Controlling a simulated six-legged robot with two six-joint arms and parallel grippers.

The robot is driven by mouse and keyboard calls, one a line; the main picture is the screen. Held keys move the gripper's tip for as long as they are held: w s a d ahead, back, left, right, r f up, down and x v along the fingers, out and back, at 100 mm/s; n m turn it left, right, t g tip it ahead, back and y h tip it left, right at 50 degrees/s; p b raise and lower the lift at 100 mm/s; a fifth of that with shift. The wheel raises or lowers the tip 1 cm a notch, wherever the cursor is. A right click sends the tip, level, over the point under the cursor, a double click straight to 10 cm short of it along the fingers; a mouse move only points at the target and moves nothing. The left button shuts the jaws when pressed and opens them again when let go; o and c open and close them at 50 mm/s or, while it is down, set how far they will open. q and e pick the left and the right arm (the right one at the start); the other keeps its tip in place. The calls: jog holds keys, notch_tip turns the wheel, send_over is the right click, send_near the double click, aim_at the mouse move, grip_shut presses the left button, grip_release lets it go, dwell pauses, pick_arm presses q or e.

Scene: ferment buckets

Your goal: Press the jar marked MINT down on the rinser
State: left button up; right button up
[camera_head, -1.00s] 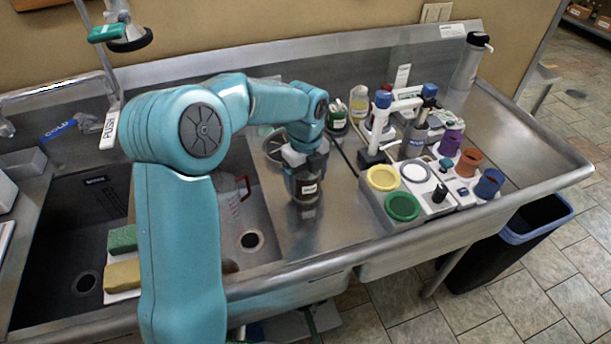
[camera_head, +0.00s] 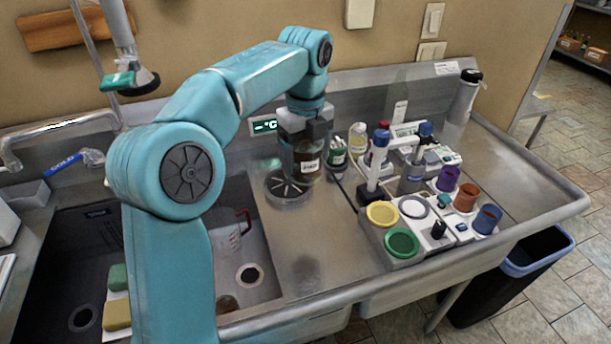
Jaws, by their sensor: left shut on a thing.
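My left gripper (camera_head: 305,125) is shut on a dark jar (camera_head: 300,155) with a small white label; the lettering is too small to read surely. The jar looks roughly upright, and the gripper covers its upper part. The rinser (camera_head: 286,190), a round dark disc with a star-shaped grate, sits on the steel counter just below and slightly left of the jar in the picture. The jar appears held above the rinser's back right part; I cannot tell the exact gap. My right gripper is not in view.
A green-labelled jar (camera_head: 337,153) stands close right of the held jar. Right of it are a holder with yellow and green rings (camera_head: 402,243) and several coloured cups. The sink basin (camera_head: 240,265) with a clear jug lies left. The counter in front of the rinser is clear.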

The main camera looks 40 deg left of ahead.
pick_arm(q)
jog(key=w+a+m+p, duration=0.2)
jog(key=w+a+p, duration=0.4)
jog(key=w, duration=0.3)
jog(key=a+f, duration=0.2)
jog(key=f, duration=0.2)
jog(key=s+a+f+n+p, duration=0.1)
jog(key=a+f, duration=0.2)
jog(key=f, duration=0.2)
jog(key=s+a+f+n, duration=0.1)
jog(key=a+f, duration=0.1)
jog(key=f, duration=0.2)
jog(key=shift+a+f, duration=0.15)
jog(key=shift+f, duration=0.15)
jog(key=shift+f+b, duration=0.35)
jog(key=shift+f, duration=0.2)
